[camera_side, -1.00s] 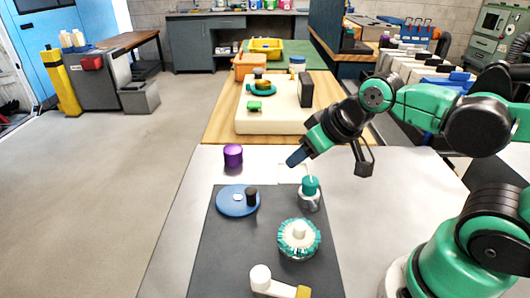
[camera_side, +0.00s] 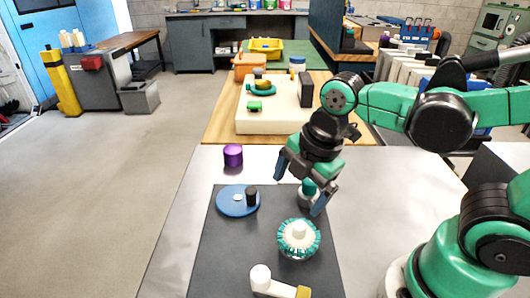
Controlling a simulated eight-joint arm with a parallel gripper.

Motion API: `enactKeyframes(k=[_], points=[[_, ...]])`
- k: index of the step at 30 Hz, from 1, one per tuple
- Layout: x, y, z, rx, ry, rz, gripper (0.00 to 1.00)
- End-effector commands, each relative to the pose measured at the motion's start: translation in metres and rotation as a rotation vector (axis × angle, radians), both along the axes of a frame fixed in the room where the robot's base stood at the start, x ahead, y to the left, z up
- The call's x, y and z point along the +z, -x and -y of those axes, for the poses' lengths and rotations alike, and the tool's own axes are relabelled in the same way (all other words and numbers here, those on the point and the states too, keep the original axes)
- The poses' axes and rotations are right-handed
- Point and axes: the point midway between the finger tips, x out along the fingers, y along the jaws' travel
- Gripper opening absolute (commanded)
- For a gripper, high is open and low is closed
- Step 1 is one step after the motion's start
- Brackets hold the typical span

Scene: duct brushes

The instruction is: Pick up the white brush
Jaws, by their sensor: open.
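A white piece (camera_side: 261,278) with a round upright knob and a yellow end lies at the near edge of the dark mat. A round brush (camera_side: 298,239) with teal bristles and a white hub stands on the mat behind it. I cannot tell for certain which one is the white brush. My gripper (camera_side: 301,186) is open, its dark blue fingers spread and pointing down. It is above the far part of the mat, beyond the round brush. A small teal-and-white item (camera_side: 307,190) shows between the fingers, partly hidden by them; contact cannot be told.
A blue disc (camera_side: 231,207) with a black knob (camera_side: 252,196) lies on the left of the dark mat (camera_side: 225,255). A purple cylinder (camera_side: 233,155) stands beyond the mat. A thick cream slab (camera_side: 265,118) holds small items farther back. The grey table (camera_side: 390,190) is clear at right.

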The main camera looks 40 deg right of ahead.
Motion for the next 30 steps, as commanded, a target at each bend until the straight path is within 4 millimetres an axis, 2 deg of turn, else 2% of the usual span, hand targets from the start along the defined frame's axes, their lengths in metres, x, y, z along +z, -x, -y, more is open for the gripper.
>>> enactKeyframes(k=[3,6,9,11,17,30], points=[[-0.005,0.009,-0.011,0.413,0.092,-0.084,0.94],[-0.008,0.016,-0.017,0.706,0.138,-0.142,0.94],[-0.01,0.021,-0.02,0.911,0.16,-0.179,0.94],[-0.011,0.023,-0.021,0.989,0.167,-0.194,0.94],[-0.017,0.025,-0.023,1.067,0.172,-0.207,0.94],[-0.058,0.024,-0.022,1.062,0.172,-0.206,0.94]])
